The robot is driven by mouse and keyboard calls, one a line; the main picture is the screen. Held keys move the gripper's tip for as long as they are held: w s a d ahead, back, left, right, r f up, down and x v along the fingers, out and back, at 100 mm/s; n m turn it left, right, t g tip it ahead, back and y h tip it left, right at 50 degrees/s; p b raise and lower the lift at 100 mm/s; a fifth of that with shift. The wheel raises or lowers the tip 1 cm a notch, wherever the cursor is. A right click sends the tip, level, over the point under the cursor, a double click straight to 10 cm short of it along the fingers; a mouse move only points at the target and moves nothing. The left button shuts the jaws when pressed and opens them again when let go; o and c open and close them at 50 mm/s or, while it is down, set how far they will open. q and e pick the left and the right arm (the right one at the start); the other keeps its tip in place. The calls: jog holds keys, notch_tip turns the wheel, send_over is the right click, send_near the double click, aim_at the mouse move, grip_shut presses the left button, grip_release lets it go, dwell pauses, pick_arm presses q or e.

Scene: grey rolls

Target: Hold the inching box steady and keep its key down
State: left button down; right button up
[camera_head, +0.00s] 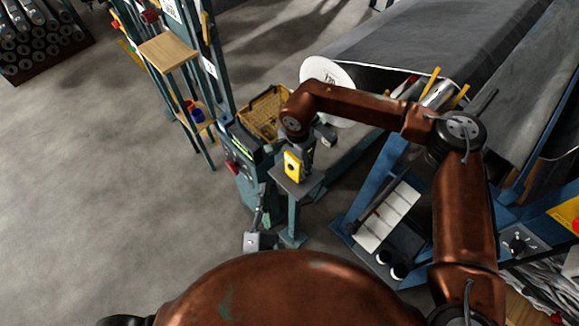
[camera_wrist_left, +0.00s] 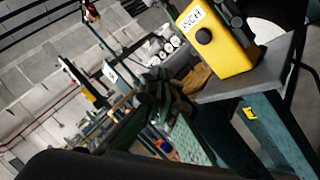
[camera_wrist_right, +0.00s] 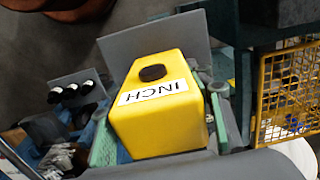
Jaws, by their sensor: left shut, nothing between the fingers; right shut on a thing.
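The inching box (camera_head: 292,167) is yellow and stands on a small grey plate (camera_head: 316,180). In the right wrist view the box (camera_wrist_right: 160,115) has a black key (camera_wrist_right: 152,73) beside an INCH label. My right gripper (camera_head: 308,148) is shut on the box, with one green-padded finger on each side in the right wrist view. My left gripper (camera_head: 262,190) is shut and empty, below and left of the box in the head view. In the left wrist view the key (camera_wrist_left: 204,36) is uncovered, and I see no finger touching it. How far it is pressed I cannot tell.
A teal machine post (camera_head: 243,160) with controls stands just left of the box. A yellow mesh basket (camera_head: 266,112) is behind it. A large grey roll (camera_head: 400,45) lies back right. Blue framework (camera_head: 365,185) and a white-panelled tray (camera_head: 388,215) are to the right. Open floor is left.

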aim_at(290, 167)
pick_arm(q)
jog(key=w+d, duration=0.4)
jog(key=w, duration=0.1)
jog(key=shift+d, duration=0.4)
jog(key=shift+d, duration=0.1)
dwell(1.2)
jog(key=shift+w+d, duration=0.2)
jog(key=shift+w+d, duration=0.4)
jog(key=shift+d, duration=0.05)
dwell(5.2)
